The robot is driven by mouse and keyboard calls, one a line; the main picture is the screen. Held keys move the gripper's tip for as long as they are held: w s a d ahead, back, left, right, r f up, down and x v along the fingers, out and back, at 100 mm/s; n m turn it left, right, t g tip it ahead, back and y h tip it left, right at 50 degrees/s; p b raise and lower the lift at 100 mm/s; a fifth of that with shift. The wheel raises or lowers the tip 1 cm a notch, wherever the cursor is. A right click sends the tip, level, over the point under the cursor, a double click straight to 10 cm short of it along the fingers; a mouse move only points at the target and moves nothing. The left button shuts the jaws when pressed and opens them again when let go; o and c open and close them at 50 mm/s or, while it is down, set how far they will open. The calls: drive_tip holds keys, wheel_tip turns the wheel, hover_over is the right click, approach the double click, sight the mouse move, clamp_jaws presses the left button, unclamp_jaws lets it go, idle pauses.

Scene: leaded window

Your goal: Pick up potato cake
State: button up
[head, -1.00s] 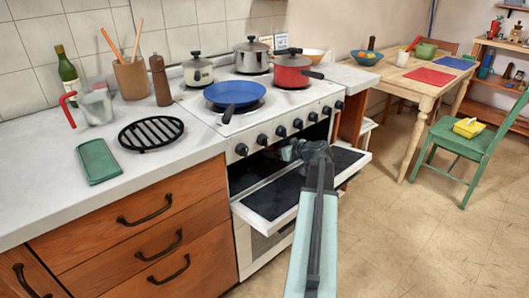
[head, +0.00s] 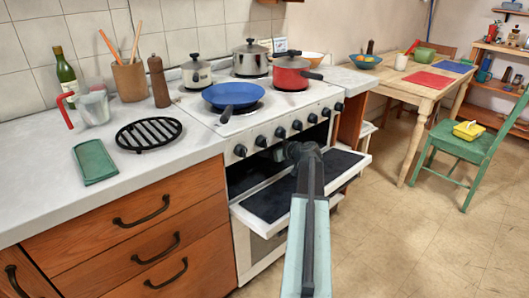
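I cannot make out a potato cake in the head view. The blue frying pan (head: 233,95) on the stove looks empty from here. My gripper (head: 274,154) is at the oven's opening, just below the row of knobs and above the lowered oven door (head: 272,201). It points left and inward. It is small and dark against the dark oven, so I cannot tell whether its fingers are open or shut, or whether it holds anything. The oven's inside is mostly hidden by shadow and my arm.
On the stove (head: 300,103) stand a red pot (head: 290,74) and two steel pots. Left on the counter are a black trivet (head: 148,133), a green dish (head: 94,162) and a pepper mill (head: 158,82). A wooden table (head: 421,83) and green chair (head: 480,145) stand right; floor between is clear.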

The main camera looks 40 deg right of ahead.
drive_tip(key=s+r+p, duration=0.2)
drive_tip(key=shift+s+a+r+p, duration=0.1)
drive_tip(key=shift+s+r+p, duration=0.1)
drive_tip(key=shift+r+p, duration=0.1)
drive_tip(key=d+p+v, duration=0.1)
drive_tip(key=p+v, duration=0.4)
drive_tip(key=v, duration=0.7)
drive_tip(key=shift+s+a+r, duration=0.3)
drive_tip(key=shift+a+r, duration=0.05)
drive_tip(key=shift+a, duration=0.15)
